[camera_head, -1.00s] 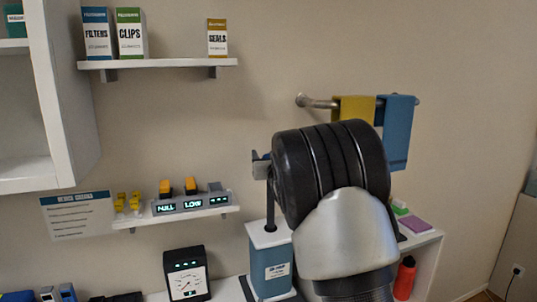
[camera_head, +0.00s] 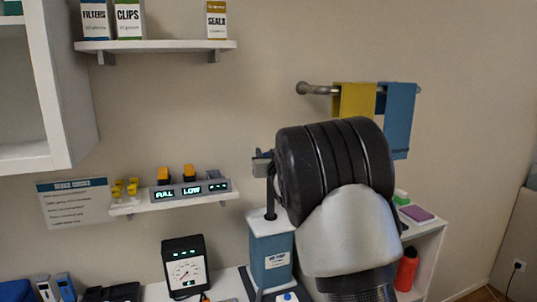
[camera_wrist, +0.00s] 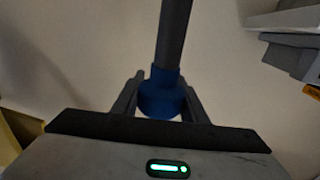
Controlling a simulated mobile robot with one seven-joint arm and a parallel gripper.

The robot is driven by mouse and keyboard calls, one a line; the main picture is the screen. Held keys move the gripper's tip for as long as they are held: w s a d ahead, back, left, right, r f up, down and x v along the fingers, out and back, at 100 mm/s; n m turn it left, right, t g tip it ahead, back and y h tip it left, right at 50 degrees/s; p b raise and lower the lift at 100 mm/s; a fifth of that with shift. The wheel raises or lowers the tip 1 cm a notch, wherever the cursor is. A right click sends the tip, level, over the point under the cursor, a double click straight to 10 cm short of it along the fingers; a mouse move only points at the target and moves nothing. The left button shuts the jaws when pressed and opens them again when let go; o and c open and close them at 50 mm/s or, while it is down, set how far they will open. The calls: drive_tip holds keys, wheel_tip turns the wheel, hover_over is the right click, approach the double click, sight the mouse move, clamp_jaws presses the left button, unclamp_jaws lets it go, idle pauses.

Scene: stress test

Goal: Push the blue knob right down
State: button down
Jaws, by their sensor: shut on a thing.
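The blue knob (camera_wrist: 160,94) sits between the two fingers in the wrist view, with a dark rod (camera_wrist: 175,35) running from it. My gripper (camera_wrist: 160,98) is shut on the knob. In the head view my gripper (camera_head: 262,160) is above the pump, and the knob is mostly hidden by the fingers and my dark wrist. The rod (camera_head: 270,198) stands upright out of the white top of the blue pump body (camera_head: 270,255). A short length of rod shows between the gripper and the pump top.
A dial gauge (camera_head: 185,272) with green lights stands left of the pump. A display bar reading FULL and LOW (camera_head: 190,191) sits on a small wall shelf. A red bottle (camera_head: 407,268) and a rail with yellow and blue cloths (camera_head: 398,120) are to the right.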

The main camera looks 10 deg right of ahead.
sight(269, 213)
wheel_tip(269, 213, down, 16)
drive_tip(key=b, duration=1.3)
drive_tip(key=shift+f+b, duration=0.25)
drive_tip(key=shift+b, duration=0.05)
drive_tip(key=shift+f, duration=0.15)
drive_tip(key=c, duration=1.1)
unclamp_jaws()
drive_tip(key=shift+r, duration=0.2)
drive_tip(key=shift+s, duration=0.1)
drive_tip(key=shift+s, duration=0.35)
drive_tip(key=s, duration=1.6)
drive_tip(key=shift+s+d, duration=0.3)
drive_tip(key=shift+d, duration=0.05)
